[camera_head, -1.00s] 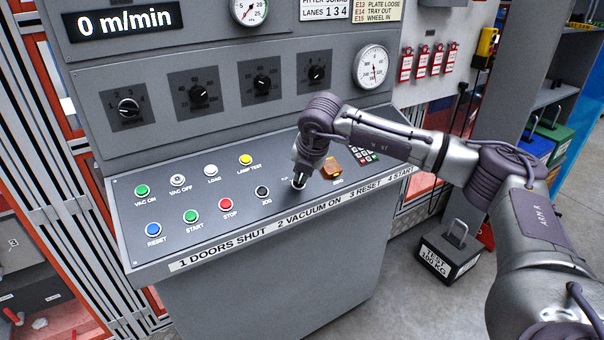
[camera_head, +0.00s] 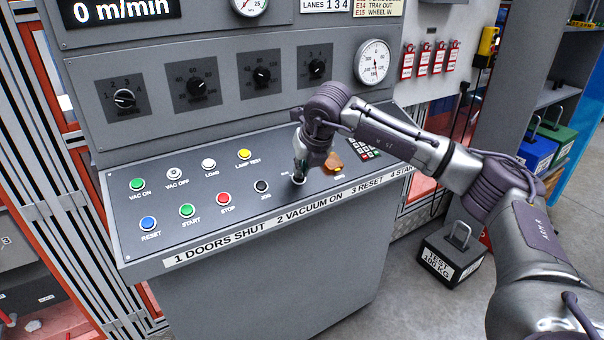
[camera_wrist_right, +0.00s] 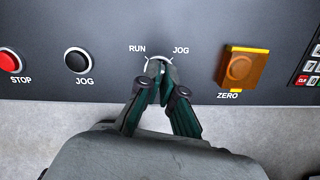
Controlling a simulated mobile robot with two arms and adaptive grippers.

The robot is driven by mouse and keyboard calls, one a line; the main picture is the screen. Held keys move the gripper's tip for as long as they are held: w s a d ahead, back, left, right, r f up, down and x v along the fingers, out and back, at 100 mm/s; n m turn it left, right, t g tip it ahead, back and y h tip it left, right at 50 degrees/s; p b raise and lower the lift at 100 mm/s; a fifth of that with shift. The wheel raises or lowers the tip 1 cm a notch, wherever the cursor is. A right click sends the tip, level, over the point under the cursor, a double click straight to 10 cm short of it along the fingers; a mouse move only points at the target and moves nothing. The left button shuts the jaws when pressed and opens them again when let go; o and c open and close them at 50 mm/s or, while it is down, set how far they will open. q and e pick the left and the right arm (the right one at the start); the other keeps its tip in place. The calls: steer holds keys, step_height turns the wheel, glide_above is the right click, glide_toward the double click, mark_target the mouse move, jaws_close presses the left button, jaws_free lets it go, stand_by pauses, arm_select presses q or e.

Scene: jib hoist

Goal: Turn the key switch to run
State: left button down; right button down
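The key switch (camera_wrist_right: 158,64) sits on the sloped console between the RUN label on its left and the JOG label on its right. Its round collar shows in the right wrist view; the key is mostly hidden by the fingers. My right gripper (camera_wrist_right: 159,76) is at the switch with its fingertips drawn together on the key. In the head view the right gripper (camera_head: 299,176) points down onto the panel and covers the switch. Which mark the key points to cannot be told. My left gripper is not in view.
An orange cover (camera_wrist_right: 242,68) over ZERO stands right of the switch, with a keypad (camera_head: 364,148) beyond. The black JOG button (camera_wrist_right: 77,60) and red STOP button (camera_head: 223,198) are to the left. Dials (camera_head: 261,77) line the upright panel. A test weight (camera_head: 450,256) stands on the floor.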

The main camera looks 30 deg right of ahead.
steer(key=n, duration=0.2)
steer(key=shift+n+b, duration=0.3)
steer(key=shift+n, duration=0.1)
steer(key=n, duration=0.2)
steer(key=shift+n+y, duration=0.4)
steer(key=n, duration=0.6)
steer(key=shift+a, duration=0.1)
steer(key=shift+n+p, duration=0.3)
steer(key=c, duration=1.3)
jaws_free()
steer(key=shift+c, duration=0.2)
